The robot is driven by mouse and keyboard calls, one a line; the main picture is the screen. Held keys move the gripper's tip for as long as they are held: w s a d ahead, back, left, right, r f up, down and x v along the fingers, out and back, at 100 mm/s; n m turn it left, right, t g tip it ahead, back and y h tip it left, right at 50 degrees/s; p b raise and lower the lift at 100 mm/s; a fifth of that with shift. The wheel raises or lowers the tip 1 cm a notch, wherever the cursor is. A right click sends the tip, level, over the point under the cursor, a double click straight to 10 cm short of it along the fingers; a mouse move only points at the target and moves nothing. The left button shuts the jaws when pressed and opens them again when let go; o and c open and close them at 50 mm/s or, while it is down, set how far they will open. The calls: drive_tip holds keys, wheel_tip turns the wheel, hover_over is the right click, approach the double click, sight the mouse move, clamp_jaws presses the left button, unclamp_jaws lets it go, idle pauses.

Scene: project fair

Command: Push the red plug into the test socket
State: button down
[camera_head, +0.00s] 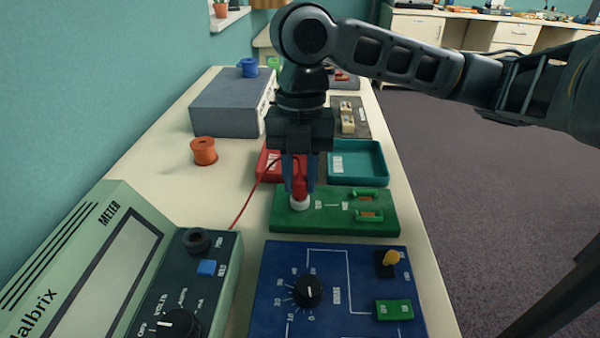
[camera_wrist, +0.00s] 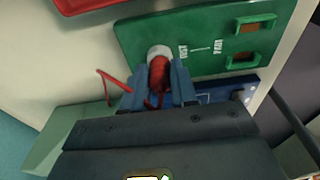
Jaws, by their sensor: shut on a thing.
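The red plug (camera_head: 300,186) is upright between the fingers of my gripper (camera_head: 299,183), which is shut on it. The plug (camera_wrist: 159,74) also shows between the blue-grey fingers in the wrist view. Its lower end is at the white ring of the test socket (camera_head: 300,204), on the left part of the green board (camera_head: 345,222). The socket's ring (camera_wrist: 158,51) shows just past the plug in the wrist view. The fingers partly hide the plug, and I cannot tell how deep it sits. A thin red lead (camera_head: 246,205) runs from it across the table.
A green meter (camera_head: 120,235) and a blue panel (camera_head: 350,262) with a knob stand in front. Behind the board are a red tray (camera_head: 268,168), a teal tray (camera_head: 358,180) and a grey box (camera_head: 225,104). An orange spool (camera_head: 204,151) stands left.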

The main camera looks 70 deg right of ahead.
drive_tip(key=shift+f, duration=0.2)
drive_tip(key=shift+c, duration=1.6)
unclamp_jaws()
drive_tip(key=shift+r, duration=0.1)
drive_tip(key=shift+r+p, duration=3.05)
drive_tip(key=shift+r, duration=0.9)
